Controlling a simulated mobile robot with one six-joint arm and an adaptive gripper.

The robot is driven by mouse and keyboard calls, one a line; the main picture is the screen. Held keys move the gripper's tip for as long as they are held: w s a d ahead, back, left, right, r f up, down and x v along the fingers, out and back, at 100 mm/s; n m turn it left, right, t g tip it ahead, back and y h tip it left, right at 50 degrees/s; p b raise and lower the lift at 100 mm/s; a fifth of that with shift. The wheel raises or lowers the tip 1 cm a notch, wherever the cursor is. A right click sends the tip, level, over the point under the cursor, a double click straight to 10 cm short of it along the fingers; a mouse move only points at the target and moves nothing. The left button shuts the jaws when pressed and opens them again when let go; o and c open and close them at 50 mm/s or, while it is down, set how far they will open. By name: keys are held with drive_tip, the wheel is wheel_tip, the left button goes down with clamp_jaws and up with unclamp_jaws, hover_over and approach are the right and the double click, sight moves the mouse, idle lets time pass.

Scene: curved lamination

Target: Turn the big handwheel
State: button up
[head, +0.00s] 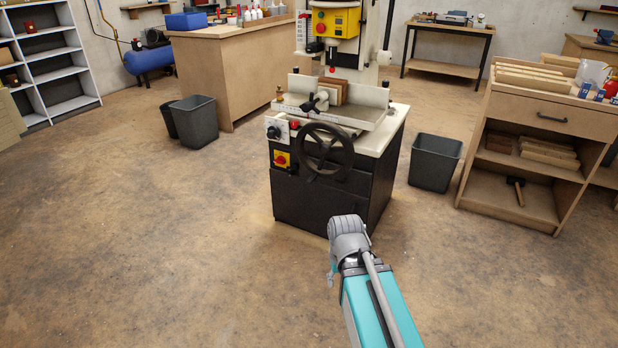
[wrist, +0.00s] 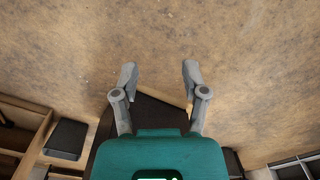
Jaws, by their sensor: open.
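The big handwheel (head: 324,152) is a dark spoked wheel on the front of a black machine cabinet (head: 312,205) with a pale worktop, in the middle of the head view. My arm reaches up from the bottom of the head view toward the machine, ending below the wheel in the picture. In the wrist view my gripper (wrist: 158,78) has its two grey fingers apart with nothing between them. The floor shows behind the fingers, and the handwheel cannot be made out in the wrist view.
A dark bin (head: 435,162) stands right of the machine and another bin (head: 195,121) stands to its left. A wooden cabinet (head: 542,124) is at the right, and a workbench (head: 225,75) is behind. Two control knobs and a switch sit left of the wheel. The floor in front is clear.

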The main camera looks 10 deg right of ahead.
drive_tip(key=shift+o, duration=0.6)
drive_tip(key=shift+w+d+f, duration=0.1)
drive_tip(key=shift+w+f, duration=0.05)
drive_tip(key=shift+w, duration=0.15)
drive_tip(key=w+d+f+n+t+h+b, duration=0.1)
drive_tip(key=w+n+t+h+b, duration=0.35)
drive_tip(key=w, duration=0.55)
drive_tip(key=w+d+f+n+t+h+b, duration=0.1)
drive_tip(key=w+f+n+h+b, duration=0.1)
drive_tip(key=w+n+h+b, duration=0.45)
drive_tip(key=w+a+r+n+t+b, duration=0.2)
drive_tip(key=w+a+n+t+b, duration=0.1)
drive_tip(key=w+n, duration=0.4)
drive_tip(key=w+a+r+n+t+b, duration=0.2)
drive_tip(key=w+a+n+t, duration=0.3)
drive_tip(key=w, duration=0.6)
drive_tip(key=a+r+n, duration=0.1)
drive_tip(key=a+n, duration=0.1)
drive_tip(key=n, duration=0.1)
drive_tip(key=shift+w+a+n+t+b, duration=0.25)
drive_tip(key=shift+a+n+t+b, duration=0.05)
drive_tip(key=shift+a+t+b, duration=0.1)
